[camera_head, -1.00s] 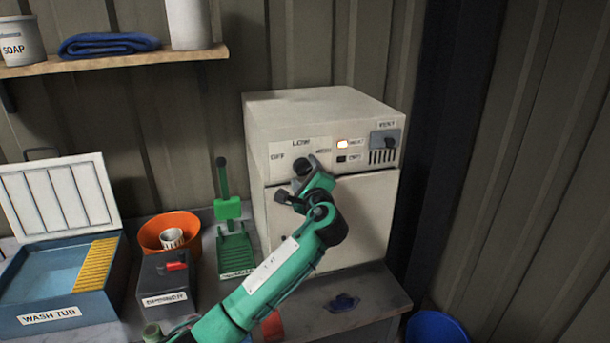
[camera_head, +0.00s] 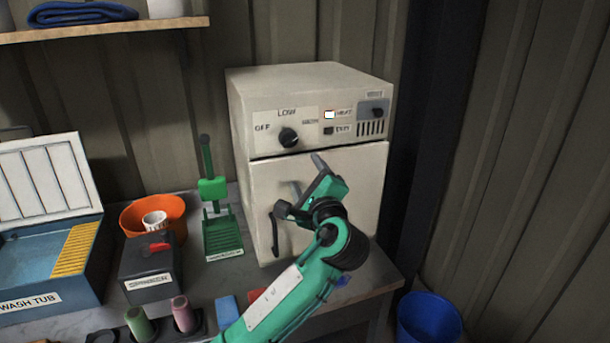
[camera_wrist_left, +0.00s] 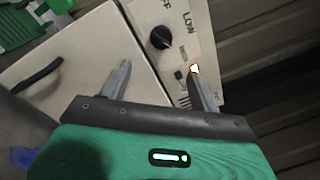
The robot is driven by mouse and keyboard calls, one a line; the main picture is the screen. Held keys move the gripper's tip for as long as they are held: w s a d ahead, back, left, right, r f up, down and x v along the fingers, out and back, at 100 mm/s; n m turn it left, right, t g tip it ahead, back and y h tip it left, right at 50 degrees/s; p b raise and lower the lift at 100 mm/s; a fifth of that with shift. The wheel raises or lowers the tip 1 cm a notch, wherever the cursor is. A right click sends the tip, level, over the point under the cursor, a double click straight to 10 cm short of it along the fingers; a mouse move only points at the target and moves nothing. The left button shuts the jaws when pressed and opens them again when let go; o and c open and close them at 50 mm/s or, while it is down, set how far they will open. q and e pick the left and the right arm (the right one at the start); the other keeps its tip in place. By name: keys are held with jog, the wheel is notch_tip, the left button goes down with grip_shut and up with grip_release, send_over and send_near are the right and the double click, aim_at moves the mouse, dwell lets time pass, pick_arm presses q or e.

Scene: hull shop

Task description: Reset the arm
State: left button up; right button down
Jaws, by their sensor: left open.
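My left gripper (camera_head: 296,184) is in front of the door of a cream cabinet (camera_head: 315,80), below its control panel. In the left wrist view the two fingers (camera_wrist_left: 158,78) are spread apart with nothing between them. A black knob (camera_head: 289,137) sits on the panel beside the labels OFF and LOW. It also shows in the left wrist view (camera_wrist_left: 163,37), beyond the fingertips and apart from them. A light (camera_head: 329,114) next to the knob glows. A dark door handle (camera_head: 274,234) is at the door's left side. My right gripper is not in view.
Left of the cabinet stand a green press-like stand (camera_head: 214,189), an orange bowl (camera_head: 181,214), a dark spinner box (camera_head: 150,292) and a blue wash tub (camera_head: 90,278). Green and pink rolls (camera_head: 181,315) are at the front. A blue bucket (camera_head: 428,318) stands right, below the bench.

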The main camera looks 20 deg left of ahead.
pick_arm(q)
jog(key=s+a+f+n+g+h, duration=0.25)
jog(key=s+f, duration=0.25)
jog(key=f, duration=0.4)
jog(key=s+a+f+n+g+h, duration=0.1)
jog(key=s+f+n+g, duration=0.15)
jog(key=s+f, duration=0.45)
jog(key=s+a+f+n+g+h, duration=0.2)
jog(key=f+n, duration=0.1)
jog(key=f, duration=0.7)
jog(key=s+a+f+n+g+h, duration=0.1)
jog(key=s+f+n+g+h, duration=0.25)
jog(key=s, duration=0.85)
jog(key=s+a+f+n+g+h, duration=0.15)
jog(key=s+f+n, duration=0.45)
jog(key=s, duration=0.6)
notch_tip(320, 180, down, 34)
jog(key=s+m+g, duration=0.1)
jog(key=s+g, duration=0.1)
jog(key=s+a+f+g, duration=0.1)
jog(key=s+a+f, duration=0.2)
jog(key=s+f, duration=1.5)
jog(key=shift+y, duration=0.35)
